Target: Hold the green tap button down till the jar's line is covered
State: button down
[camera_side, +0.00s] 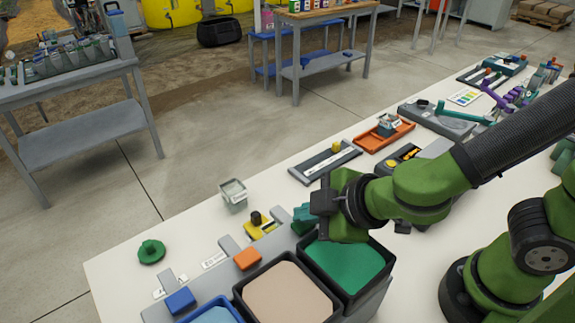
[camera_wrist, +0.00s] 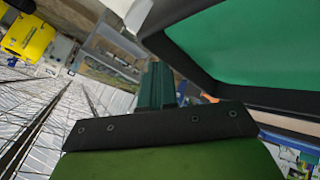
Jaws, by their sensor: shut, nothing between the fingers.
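My gripper (camera_side: 303,217) is at the near left, beside the green tank (camera_side: 345,262), its teal fingers pointing down. In the wrist view, the fingers (camera_wrist: 158,84) are together, with nothing seen between them. The green tap button cannot be told apart from the teal fingers in the side view, so I cannot tell whether they touch or press it. A small clear jar (camera_side: 233,194) stands upright on the white table, left of my gripper and apart from it. Its line and liquid level are too small to read.
An orange button (camera_side: 247,259) and a blue button (camera_side: 181,299) sit at the neighbouring tanks. A yellow piece with a black knob (camera_side: 260,222) lies between jar and gripper. A round green object (camera_side: 151,251) is near the left edge. An orange tray (camera_side: 384,136) lies farther back.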

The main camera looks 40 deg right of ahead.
aim_at(307, 227)
jog(key=shift+r, duration=1)
jog(key=shift+r, duration=2.5)
